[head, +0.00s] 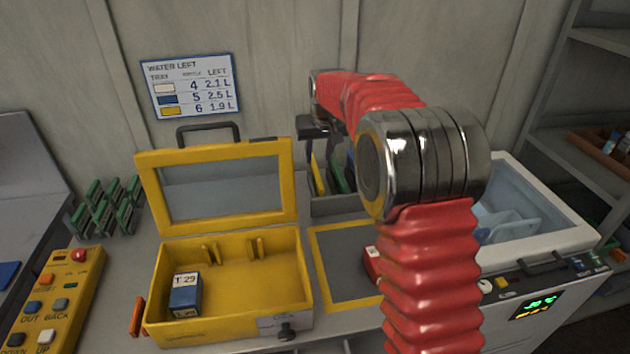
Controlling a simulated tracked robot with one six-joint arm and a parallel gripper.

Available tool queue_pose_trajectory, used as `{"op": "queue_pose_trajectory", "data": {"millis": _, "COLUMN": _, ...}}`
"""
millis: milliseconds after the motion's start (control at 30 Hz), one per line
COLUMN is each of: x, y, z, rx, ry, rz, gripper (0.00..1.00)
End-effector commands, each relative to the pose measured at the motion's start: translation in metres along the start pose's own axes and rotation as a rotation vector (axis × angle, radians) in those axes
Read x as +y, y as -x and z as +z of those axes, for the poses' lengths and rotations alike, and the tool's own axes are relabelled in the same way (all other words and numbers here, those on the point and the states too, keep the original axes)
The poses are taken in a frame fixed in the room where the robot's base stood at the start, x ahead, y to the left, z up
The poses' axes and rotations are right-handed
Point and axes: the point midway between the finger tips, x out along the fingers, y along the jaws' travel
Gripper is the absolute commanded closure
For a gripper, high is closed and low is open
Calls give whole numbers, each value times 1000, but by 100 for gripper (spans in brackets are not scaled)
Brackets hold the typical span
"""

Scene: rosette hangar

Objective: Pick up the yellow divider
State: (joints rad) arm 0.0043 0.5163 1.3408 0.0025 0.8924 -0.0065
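A thin yellow upright piece, which looks like the yellow divider (319,178), stands at the left end of a grey bin (338,206) behind the work surface. Green and dark pieces stand beside it in the bin, partly hidden by my arm. My gripper (318,142) is a dark shape at the far end of my red-sleeved arm, over the left part of the bin and close above the yellow piece. Its fingers are small and dark here, so I cannot tell whether they are open or touch the piece.
An open yellow case (230,330) holds a blue T 29 box (185,293); its windowed lid (218,187) stands up left of the bin. A yellow-outlined grey mat (335,298) lies in front. A white-rimmed cooler (560,222) is at right. Green racks (104,207) stand at left.

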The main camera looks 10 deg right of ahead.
Motion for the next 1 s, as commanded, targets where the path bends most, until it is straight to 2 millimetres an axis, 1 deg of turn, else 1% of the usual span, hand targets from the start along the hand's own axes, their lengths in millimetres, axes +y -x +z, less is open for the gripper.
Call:
{"op": "queue_pose_trajectory", "data": {"millis": 33, "x": 0, "y": -9, "z": 1, "rx": -3, "ry": 0, "rz": 0, "gripper": 66}}
{"op": "queue_pose_trajectory", "data": {"millis": 200, "x": 0, "y": -36, "z": 0, "rx": -2, "ry": 0, "rz": 0, "gripper": 66}}
{"op": "queue_pose_trajectory", "data": {"millis": 333, "x": 0, "y": -51, "z": 0, "rx": -1, "ry": 0, "rz": 0, "gripper": 66}}
{"op": "queue_pose_trajectory", "data": {"millis": 467, "x": 0, "y": -57, "z": -1, "rx": 2, "ry": -1, "rz": 0, "gripper": 66}}
{"op": "queue_pose_trajectory", "data": {"millis": 800, "x": 1, "y": -59, "z": 0, "rx": 1, "ry": -1, "rz": 0, "gripper": 66}}
{"op": "queue_pose_trajectory", "data": {"millis": 867, "x": 1, "y": -63, "z": 0, "rx": 0, "ry": -1, "rz": 0, "gripper": 66}}
{"op": "queue_pose_trajectory", "data": {"millis": 1000, "x": 1, "y": -79, "z": 0, "rx": -3, "ry": -1, "rz": 0, "gripper": 66}}
